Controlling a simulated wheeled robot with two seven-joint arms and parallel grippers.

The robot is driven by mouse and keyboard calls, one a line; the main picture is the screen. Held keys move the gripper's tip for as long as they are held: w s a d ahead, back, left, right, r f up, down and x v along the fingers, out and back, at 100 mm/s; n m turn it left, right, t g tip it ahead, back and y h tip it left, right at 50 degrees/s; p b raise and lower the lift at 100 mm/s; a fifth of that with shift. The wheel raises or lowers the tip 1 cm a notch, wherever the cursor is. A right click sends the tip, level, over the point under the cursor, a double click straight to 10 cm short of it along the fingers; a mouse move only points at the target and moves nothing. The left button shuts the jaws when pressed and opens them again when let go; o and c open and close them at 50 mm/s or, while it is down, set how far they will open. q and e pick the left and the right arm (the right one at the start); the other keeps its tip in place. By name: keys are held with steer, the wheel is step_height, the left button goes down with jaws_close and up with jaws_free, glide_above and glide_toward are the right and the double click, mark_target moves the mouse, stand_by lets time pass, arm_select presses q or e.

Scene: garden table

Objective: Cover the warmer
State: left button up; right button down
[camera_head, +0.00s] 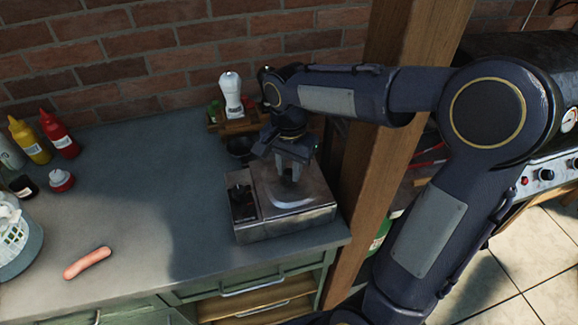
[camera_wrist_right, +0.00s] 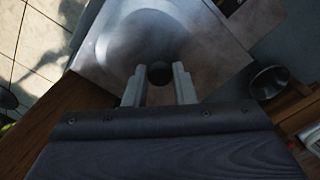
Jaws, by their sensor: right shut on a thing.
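The warmer (camera_head: 285,226) is a square metal box near the right end of the counter, with a dark control panel on its left side. A shiny round lid (camera_head: 293,200) is at its top; it also shows in the right wrist view (camera_wrist_right: 125,32). My right gripper (camera_head: 290,178) points down over the lid. In the wrist view its fingers (camera_wrist_right: 159,82) are closed around the lid's dark round knob (camera_wrist_right: 159,70). I cannot tell whether the lid rests fully on the warmer or is slightly above it. My left gripper is out of view.
A small dark bowl (camera_head: 240,147) and a wooden caddy (camera_head: 222,124) with a white shaker (camera_head: 232,92) stand behind the warmer. A wooden post (camera_head: 370,170) rises close on its right. A sausage (camera_head: 88,263) lies at the left. The counter's middle (camera_head: 150,190) is clear.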

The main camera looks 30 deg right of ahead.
mark_target(289, 172)
steer(key=shift+f, duration=0.4)
steer(key=c, duration=1.1)
jaws_free()
step_height(289, 172, up, 8)
steer(key=shift+f, duration=0.1)
steer(key=s+a+f+n+t+y, duration=0.1)
steer(key=s+f+n+t, duration=0.1)
steer(key=s, duration=0.3)
steer(key=s+a+f+n+t+y, duration=0.1)
steer(key=s+f+n, duration=0.1)
steer(key=s+n, duration=0.2)
steer(key=s+a+f+n+t+y, duration=0.1)
steer(key=s+n, duration=0.3)
steer(key=s, duration=0.4)
steer(key=shift+a+f+t+y, duration=0.4)
steer(key=shift+a+f+t, duration=0.2)
steer(key=shift+t, duration=0.2)
